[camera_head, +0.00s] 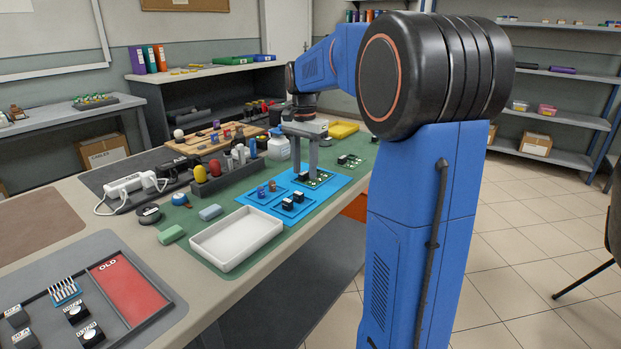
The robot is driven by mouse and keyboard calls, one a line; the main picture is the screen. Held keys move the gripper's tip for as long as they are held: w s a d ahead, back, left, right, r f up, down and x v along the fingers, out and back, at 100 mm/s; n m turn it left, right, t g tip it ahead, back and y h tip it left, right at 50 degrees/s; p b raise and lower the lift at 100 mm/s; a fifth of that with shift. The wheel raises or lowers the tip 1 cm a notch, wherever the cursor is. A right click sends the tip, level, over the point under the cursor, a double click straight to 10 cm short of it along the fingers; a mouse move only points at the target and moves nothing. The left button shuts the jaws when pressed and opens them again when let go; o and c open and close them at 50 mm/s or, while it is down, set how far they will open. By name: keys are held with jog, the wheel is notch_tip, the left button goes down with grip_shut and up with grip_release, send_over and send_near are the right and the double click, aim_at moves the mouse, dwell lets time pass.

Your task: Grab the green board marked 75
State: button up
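My gripper (305,172) points down over the blue mat (340,183), with its two grey fingers apart. A green board (320,181) with dark and light parts lies on the mat at the fingertips. The near finger overlaps part of it, so I cannot tell whether the fingers touch it. A second green board (350,160) with dark parts lies further back to the right, apart from my gripper. The markings on both boards are too small to read, so I cannot tell which is 75.
Small dark blocks (293,201) and blue-brown parts (267,188) stand on blue mats in front of my gripper. A white tray (237,238) sits nearer. A grey organiser (228,175) and a white bottle (278,147) stand close on the left. A yellow tray (343,130) lies behind.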

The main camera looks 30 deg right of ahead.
jog(key=shift+f, duration=0.25)
grip_shut()
